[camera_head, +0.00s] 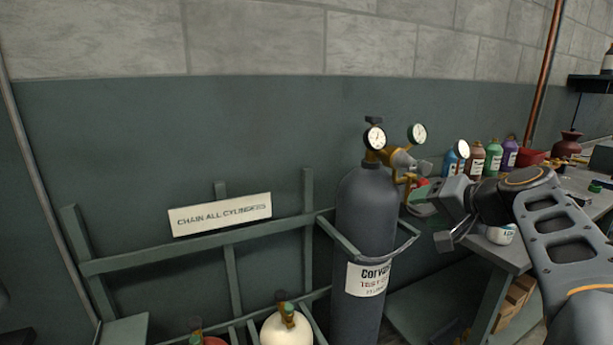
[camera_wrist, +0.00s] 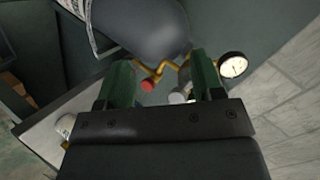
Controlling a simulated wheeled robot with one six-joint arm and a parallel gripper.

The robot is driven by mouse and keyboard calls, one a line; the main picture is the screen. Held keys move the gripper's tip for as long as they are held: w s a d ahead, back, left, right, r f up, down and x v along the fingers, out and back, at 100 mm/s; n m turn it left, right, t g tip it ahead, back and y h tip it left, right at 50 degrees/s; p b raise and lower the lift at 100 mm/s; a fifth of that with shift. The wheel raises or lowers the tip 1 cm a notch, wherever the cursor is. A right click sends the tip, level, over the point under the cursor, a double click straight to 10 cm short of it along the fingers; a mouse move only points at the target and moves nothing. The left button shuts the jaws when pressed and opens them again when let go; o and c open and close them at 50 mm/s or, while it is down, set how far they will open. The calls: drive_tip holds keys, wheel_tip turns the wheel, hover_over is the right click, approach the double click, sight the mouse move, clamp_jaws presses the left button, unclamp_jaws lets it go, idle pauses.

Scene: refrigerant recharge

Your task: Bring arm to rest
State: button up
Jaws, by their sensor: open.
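My arm (camera_head: 565,230) reaches in from the right of the head view. My gripper (camera_head: 432,222) is at the right side of a tall grey cylinder (camera_head: 362,225). In the wrist view my gripper (camera_wrist: 162,78) shows two green fingers spread apart, with nothing held between them. The cylinder's brass regulator (camera_head: 398,160), with a red knob (camera_wrist: 148,85) and a dial gauge (camera_wrist: 233,66), lies beyond the fingers. I cannot tell how close the fingers are to the regulator fittings.
The cylinder stands in a green rack (camera_head: 150,260) with a sign (camera_head: 220,214). A cream cylinder (camera_head: 287,328) sits low in front. A workbench (camera_head: 508,256) on the right holds several bottles (camera_head: 477,158) and a white container (camera_head: 501,234) near my arm.

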drive_tip(key=s+a+f+n+g+h+p, duration=0.1)
drive_tip(key=s+a+n+g+h+p, duration=0.2)
drive_tip(key=s+p, duration=0.5)
drive_tip(key=s+a+f+n+g+h+p, duration=0.1)
drive_tip(key=s+a+n+g+h+p, duration=0.1)
drive_tip(key=s+a+g+p, duration=0.2)
drive_tip(key=shift+s+a+n+h+p, duration=0.55)
drive_tip(key=shift+s+p, duration=1.35)
drive_tip(key=shift+p, duration=1.55)
drive_tip(key=shift+a+f, duration=0.1)
